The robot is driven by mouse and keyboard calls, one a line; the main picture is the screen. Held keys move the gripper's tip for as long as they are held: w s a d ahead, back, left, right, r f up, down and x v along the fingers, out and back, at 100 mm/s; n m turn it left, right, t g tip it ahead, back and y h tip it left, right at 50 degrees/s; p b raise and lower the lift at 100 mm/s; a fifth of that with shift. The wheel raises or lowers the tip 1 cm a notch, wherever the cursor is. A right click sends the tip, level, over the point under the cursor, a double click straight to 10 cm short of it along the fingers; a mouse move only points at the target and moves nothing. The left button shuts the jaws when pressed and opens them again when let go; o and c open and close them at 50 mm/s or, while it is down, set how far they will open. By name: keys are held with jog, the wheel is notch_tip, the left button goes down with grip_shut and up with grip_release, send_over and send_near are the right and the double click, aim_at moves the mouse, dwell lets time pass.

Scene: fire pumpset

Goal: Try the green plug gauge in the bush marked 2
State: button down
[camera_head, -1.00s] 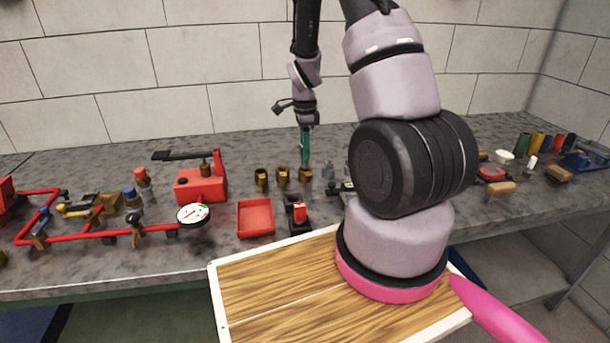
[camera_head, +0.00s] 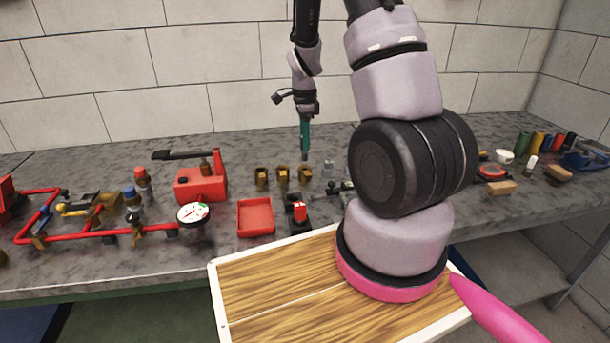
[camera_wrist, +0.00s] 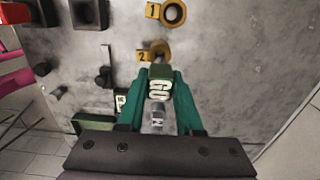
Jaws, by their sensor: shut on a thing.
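The green plug gauge (camera_head: 305,133) hangs upright from my gripper (camera_head: 305,117), with its lower tip clear above the bench. The bush marked 1 (camera_wrist: 173,12) is farther up. In the head view three brass bushes stand in a row; the gauge appears above the right bush (camera_head: 305,174). The marks cannot be read there.
A red tray (camera_head: 255,217) and a small red-and-black device (camera_head: 298,210) stand in front of the bushes. A red pump (camera_head: 203,180) is to the left. Small grey blocks (camera_head: 329,168) stand right of the bushes. A wooden board (camera_head: 280,290) is in front.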

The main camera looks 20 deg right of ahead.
dwell(0.3)
jog(key=shift+f, duration=1.2)
jog(key=shift+f, duration=0.65)
dwell(0.6)
jog(key=shift+r, duration=0.15)
dwell(1.0)
jog(key=shift+r, duration=1.5)
jog(key=shift+r, duration=0.2)
